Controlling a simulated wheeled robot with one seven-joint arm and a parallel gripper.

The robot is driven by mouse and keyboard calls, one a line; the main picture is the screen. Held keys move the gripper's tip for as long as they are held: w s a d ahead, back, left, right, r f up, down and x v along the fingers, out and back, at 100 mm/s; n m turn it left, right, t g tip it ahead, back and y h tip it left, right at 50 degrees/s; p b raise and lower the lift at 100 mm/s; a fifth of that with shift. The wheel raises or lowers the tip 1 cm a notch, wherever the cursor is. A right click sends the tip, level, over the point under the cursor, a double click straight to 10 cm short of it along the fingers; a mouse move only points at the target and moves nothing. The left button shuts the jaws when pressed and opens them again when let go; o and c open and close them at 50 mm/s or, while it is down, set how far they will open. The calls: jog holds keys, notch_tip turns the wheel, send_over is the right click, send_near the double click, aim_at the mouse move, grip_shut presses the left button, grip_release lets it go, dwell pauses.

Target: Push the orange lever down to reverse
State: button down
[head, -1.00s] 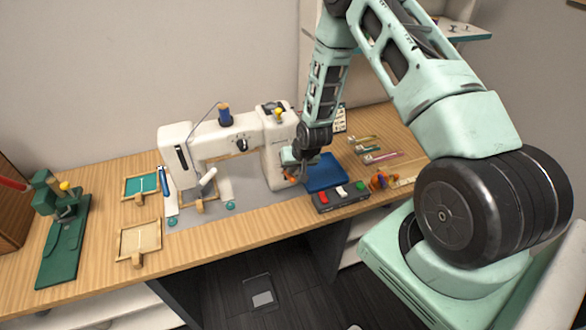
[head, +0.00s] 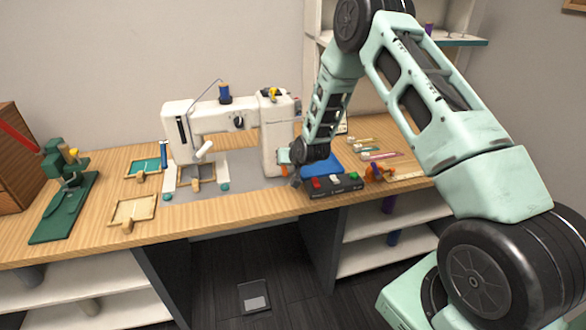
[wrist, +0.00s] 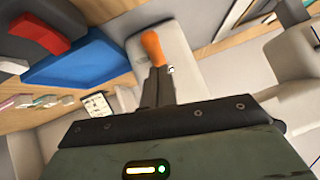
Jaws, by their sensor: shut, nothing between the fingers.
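The white sewing machine (head: 275,135) stands on the table. Its orange lever (head: 284,170) shows low on the right end of the machine, partly hidden by my gripper. In the wrist view the orange lever (wrist: 152,48) stands out against the pale machine body, just beyond my fingertips. My gripper (head: 293,181) is shut and empty, close beside the lever. In the wrist view the dark fingers (wrist: 158,72) are together and overlap the lever's lower end. I cannot tell whether they touch it.
A blue tray (head: 322,166) and a dark box with red, white and green buttons (head: 334,187) sit just right of my gripper. Wooden frames (head: 133,211) and a green press (head: 66,200) are at the left. The table's front edge is close by.

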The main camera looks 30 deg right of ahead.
jog(key=shift+w, duration=0.1)
jog(key=shift+r, duration=0.25)
jog(key=shift+r+p, duration=0.45)
jog(key=shift+r, duration=0.15)
jog(key=shift+r, duration=0.1)
